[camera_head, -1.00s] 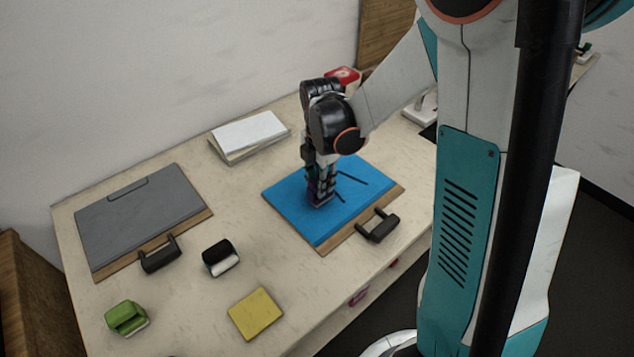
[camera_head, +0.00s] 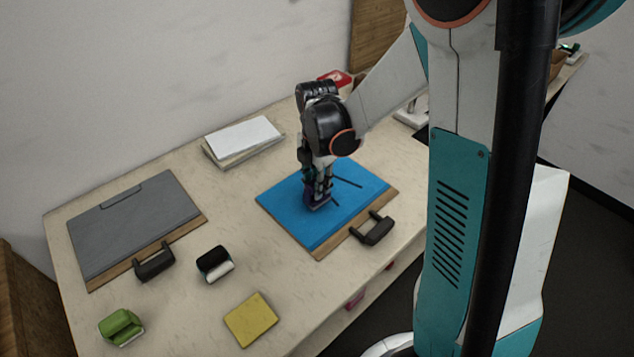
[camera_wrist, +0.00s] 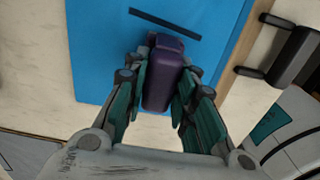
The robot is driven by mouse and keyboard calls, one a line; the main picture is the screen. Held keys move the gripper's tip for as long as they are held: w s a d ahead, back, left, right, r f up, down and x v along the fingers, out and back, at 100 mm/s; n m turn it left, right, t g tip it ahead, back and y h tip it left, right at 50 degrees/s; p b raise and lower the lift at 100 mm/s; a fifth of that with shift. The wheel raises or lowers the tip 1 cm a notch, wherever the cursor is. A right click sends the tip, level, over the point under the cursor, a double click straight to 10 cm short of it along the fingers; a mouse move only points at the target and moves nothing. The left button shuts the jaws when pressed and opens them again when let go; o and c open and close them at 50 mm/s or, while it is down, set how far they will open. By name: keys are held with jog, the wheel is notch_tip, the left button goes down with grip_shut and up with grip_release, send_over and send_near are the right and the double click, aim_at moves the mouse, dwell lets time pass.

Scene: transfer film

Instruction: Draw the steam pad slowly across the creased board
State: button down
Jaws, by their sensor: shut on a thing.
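The blue board (camera_head: 283,214) lies on the table with a wooden strip and a black handle (camera_head: 373,229) along its front right edge. Dark crease lines (camera_head: 347,182) show on its blue face; one dark line (camera_wrist: 165,23) also shows in the wrist view. My gripper (camera_head: 318,200) is over the middle of the blue board, pointing down. It is shut on a purple pad (camera_wrist: 161,80), which sits between the green fingers in the wrist view. The pad appears at the board's surface, but its underside is hidden, so contact is unclear.
A grey board (camera_head: 135,222) with a black handle lies at left. A black and white block (camera_head: 215,264), a green block (camera_head: 121,327) and a yellow pad (camera_head: 251,319) lie in front. White sheets (camera_head: 243,138) are stacked behind. A red item (camera_head: 337,78) stands behind my arm.

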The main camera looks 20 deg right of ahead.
jog(key=shift+d, duration=0.15)
jog(key=shift+w+d, duration=0.25)
jog(key=shift+d, duration=0.4)
jog(key=shift+w+d, duration=0.2)
jog(key=shift+d, duration=0.4)
jog(key=shift+w+d, duration=0.25)
jog(key=shift+d, duration=0.4)
jog(key=shift+d, duration=0.1)
jog(key=shift+w+d+b, duration=0.15)
jog(key=shift+w+d, duration=0.1)
jog(key=shift+d, duration=0.4)
jog(key=shift+w+d+b, duration=0.15)
jog(key=shift+w+d, duration=0.1)
jog(key=shift+d, duration=0.35)
jog(key=shift+w+d+b, duration=0.15)
jog(key=shift+w+d, duration=0.1)
jog(key=shift+d, duration=0.4)
dwell(0.4)
jog(key=shift+w+d, duration=0.25)
jog(key=shift+d, duration=0.4)
jog(key=shift+w+d, duration=0.2)
jog(key=shift+d, duration=0.5)
jog(key=shift+w+d, duration=0.25)
jog(key=shift+d, duration=0.4)
jog(key=shift+r, duration=0.1)
notch_tip(320, 180, up, 8)
jog(key=p, duration=0.4)
jog(key=shift+p, duration=0.4)
